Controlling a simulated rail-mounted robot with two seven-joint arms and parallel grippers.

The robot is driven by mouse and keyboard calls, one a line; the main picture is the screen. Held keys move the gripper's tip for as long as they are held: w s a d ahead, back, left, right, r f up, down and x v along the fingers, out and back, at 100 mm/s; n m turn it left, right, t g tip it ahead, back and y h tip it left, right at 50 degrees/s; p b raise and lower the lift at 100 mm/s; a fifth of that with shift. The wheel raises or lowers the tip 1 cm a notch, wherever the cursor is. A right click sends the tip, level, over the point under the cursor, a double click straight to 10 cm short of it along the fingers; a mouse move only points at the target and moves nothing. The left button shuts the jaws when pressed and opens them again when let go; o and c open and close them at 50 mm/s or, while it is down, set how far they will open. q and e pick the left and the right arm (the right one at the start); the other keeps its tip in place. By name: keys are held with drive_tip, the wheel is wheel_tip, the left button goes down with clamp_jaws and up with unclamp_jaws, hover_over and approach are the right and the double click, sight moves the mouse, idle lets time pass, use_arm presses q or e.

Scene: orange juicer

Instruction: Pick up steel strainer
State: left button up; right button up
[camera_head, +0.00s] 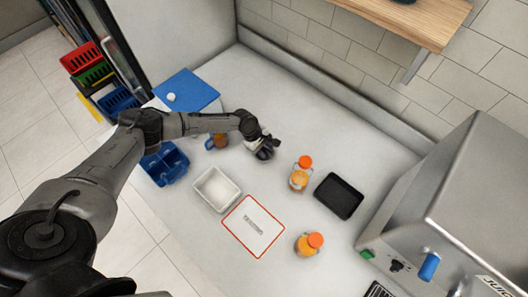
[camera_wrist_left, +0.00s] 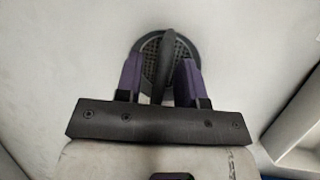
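The steel strainer (camera_wrist_left: 178,45) shows in the left wrist view as a dark round mesh disc with a dark rim, lying on the pale counter. Its dark handle runs toward my wrist, between the two purple fingers of my left gripper (camera_wrist_left: 160,62). The fingers stand apart, with a visible gap between the left finger and the handle. In the head view my left gripper (camera_head: 263,148) is low over the counter, beyond the white container; the strainer there is mostly hidden by the gripper or hard to tell from it. My right gripper is not in view.
A mug (camera_head: 216,141) stands left of the gripper. A blue board (camera_head: 187,90), blue caddy (camera_head: 164,163), white container (camera_head: 217,188) and red-edged mat (camera_head: 253,226) lie nearby. Orange-capped bottles (camera_head: 300,173), a black tray (camera_head: 339,195) and a steel juicer (camera_head: 460,200) are to the right.

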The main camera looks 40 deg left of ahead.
use_arm(q)
clamp_jaws()
drive_tip(key=shift+r, duration=0.1)
